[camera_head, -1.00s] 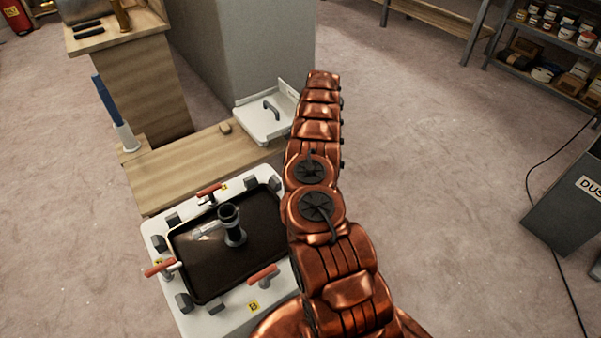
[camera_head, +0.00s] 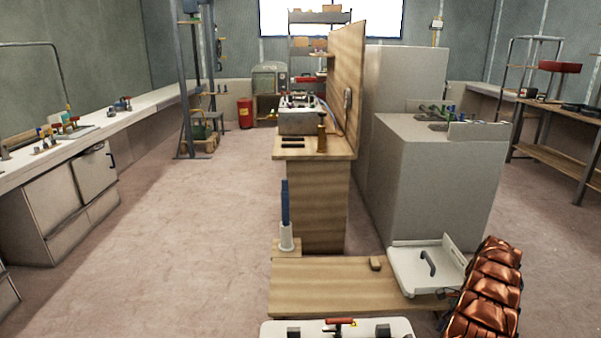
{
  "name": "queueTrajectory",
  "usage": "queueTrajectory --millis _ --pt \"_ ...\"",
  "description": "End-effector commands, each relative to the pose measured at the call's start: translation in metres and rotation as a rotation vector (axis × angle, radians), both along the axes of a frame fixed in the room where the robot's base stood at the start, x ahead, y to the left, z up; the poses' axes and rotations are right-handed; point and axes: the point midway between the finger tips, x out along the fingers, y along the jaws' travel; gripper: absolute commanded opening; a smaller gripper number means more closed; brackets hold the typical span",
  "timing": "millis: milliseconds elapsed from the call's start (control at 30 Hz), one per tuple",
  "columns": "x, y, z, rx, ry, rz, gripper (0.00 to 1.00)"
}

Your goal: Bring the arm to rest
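My copper-coloured arm shows only in part at the lower right of the head view, rising from the bottom edge beside the white tray. My gripper is out of view, so whether it is open or shut does not show. The white tray (camera_head: 408,278) with a dark handle (camera_head: 429,262) sits at the right end of a low wooden bench (camera_head: 325,290). The far edge of a white framed hatch (camera_head: 372,327) with a red-handled clamp (camera_head: 341,322) shows at the bottom edge; the rest of it is cut off.
A blue-handled tool (camera_head: 285,205) stands upright in a white holder (camera_head: 287,240) at the bench's left end. A wooden pedestal (camera_head: 318,200) and grey block (camera_head: 435,185) stand behind. A long counter (camera_head: 100,135) runs along the left. Floor (camera_head: 185,225) between is clear.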

Motion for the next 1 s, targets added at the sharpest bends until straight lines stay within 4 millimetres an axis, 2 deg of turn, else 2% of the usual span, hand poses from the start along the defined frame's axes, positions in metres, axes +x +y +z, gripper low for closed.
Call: queueTrajectory --millis 233,467,767,1000 --pt "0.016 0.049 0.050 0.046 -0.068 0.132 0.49" --pt "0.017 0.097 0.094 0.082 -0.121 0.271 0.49" --pt "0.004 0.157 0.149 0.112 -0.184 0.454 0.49" --pt "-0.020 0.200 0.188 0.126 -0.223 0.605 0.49"
